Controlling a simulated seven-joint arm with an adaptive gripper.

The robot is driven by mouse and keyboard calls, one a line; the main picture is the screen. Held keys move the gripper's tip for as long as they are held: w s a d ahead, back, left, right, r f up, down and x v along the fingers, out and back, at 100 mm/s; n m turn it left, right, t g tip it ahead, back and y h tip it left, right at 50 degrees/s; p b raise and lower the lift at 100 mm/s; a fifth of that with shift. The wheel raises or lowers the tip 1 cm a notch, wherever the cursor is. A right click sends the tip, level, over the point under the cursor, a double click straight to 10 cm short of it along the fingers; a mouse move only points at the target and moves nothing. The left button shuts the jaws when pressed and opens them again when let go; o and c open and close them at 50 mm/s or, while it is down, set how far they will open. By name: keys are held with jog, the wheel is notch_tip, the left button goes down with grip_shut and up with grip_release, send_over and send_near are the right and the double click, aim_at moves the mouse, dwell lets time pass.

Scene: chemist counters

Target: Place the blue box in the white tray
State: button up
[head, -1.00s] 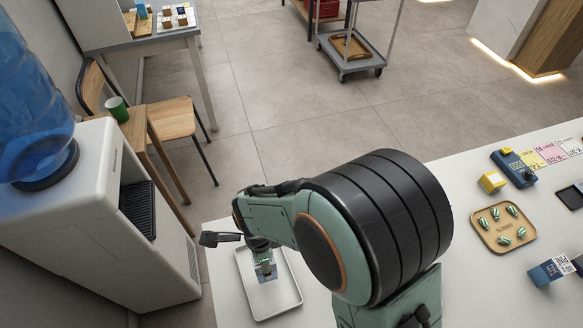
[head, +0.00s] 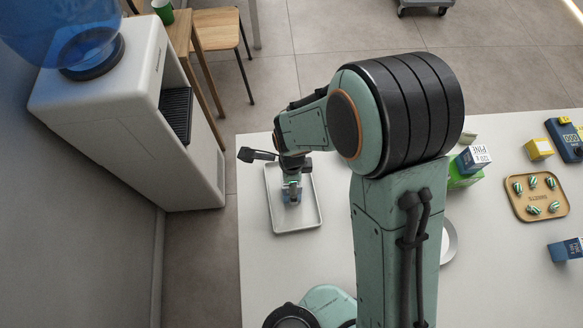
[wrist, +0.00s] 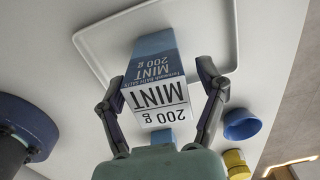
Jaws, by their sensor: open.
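The white tray (head: 314,217) lies on the white counter, left of my arm in the head view. Its rim also shows in the wrist view (wrist: 237,30). The blue box (head: 291,194) is within the tray's outline, below my gripper (head: 292,172). In the wrist view, the box (wrist: 152,62) has blue and white faces lettered MINT 200 g, and its far end is over the tray floor. My gripper (wrist: 162,82) is open, with one finger on each side of the box. The box's underside is hidden, so its contact with the tray is unclear.
A blue-white PINE box (head: 473,158) sits by a green box (head: 462,178) right of my arm. Further right are a tan tray (head: 538,208) of striped pieces, a yellow cube (head: 539,148) and another blue box (head: 566,250). A water cooler (head: 130,120) stands left of the counter.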

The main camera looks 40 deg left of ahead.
jog(key=shift+r, duration=0.1)
notch_tip(320, 180, up, 12)
jog(key=shift+r, duration=0.1)
jog(key=w+d+r+n, duration=0.1)
jog(key=d+r+n, duration=0.15)
jog(key=d, duration=0.55)
jog(key=w+d+r+n, duration=0.15)
jog(key=d+r, duration=0.25)
jog(key=d, duration=0.5)
jog(key=s+d+n, duration=0.6)
jog(key=s+d, duration=0.1)
jog(key=d, duration=0.2)
jog(key=shift+s+r+y, duration=0.3)
jog(key=shift+r+y, duration=0.1)
jog(key=shift+r, duration=0.05)
